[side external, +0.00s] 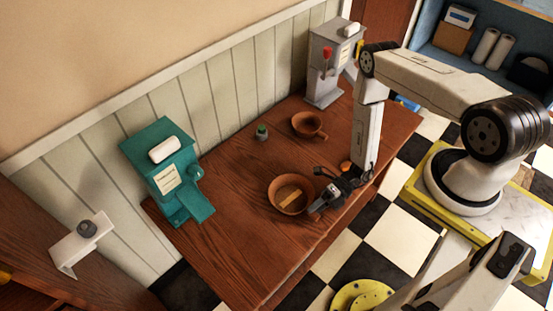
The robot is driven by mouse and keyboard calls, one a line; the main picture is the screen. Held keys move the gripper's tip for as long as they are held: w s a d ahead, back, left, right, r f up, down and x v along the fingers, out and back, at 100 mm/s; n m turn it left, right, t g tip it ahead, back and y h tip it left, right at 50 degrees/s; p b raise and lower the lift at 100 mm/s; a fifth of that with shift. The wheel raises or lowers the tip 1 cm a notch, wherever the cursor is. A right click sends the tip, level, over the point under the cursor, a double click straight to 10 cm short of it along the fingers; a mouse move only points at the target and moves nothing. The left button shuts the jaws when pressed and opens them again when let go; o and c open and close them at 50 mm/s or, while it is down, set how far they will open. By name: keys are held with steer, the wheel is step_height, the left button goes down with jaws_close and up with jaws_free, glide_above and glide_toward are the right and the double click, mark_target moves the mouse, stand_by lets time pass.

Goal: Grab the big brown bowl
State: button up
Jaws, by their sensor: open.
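The big brown bowl (275,203) stands upright on the wooden table near its front edge, with a flat tan piece (291,199) showing inside it. My gripper (316,208) is open at the right side of the bowl, low and close to its rim. I cannot tell whether a finger touches the rim or reaches inside it. A smaller brown bowl or cup with a handle (306,124) stands farther back on the table.
A teal machine (160,165) stands at the left of the table and a grey machine with a red knob (325,75) at the back right. A small green-topped item (262,131) sits near the wall. The table (232,258) is bare in front of the bowl.

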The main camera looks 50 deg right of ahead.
steer(key=shift+x, duration=0.95)
jaws_close()
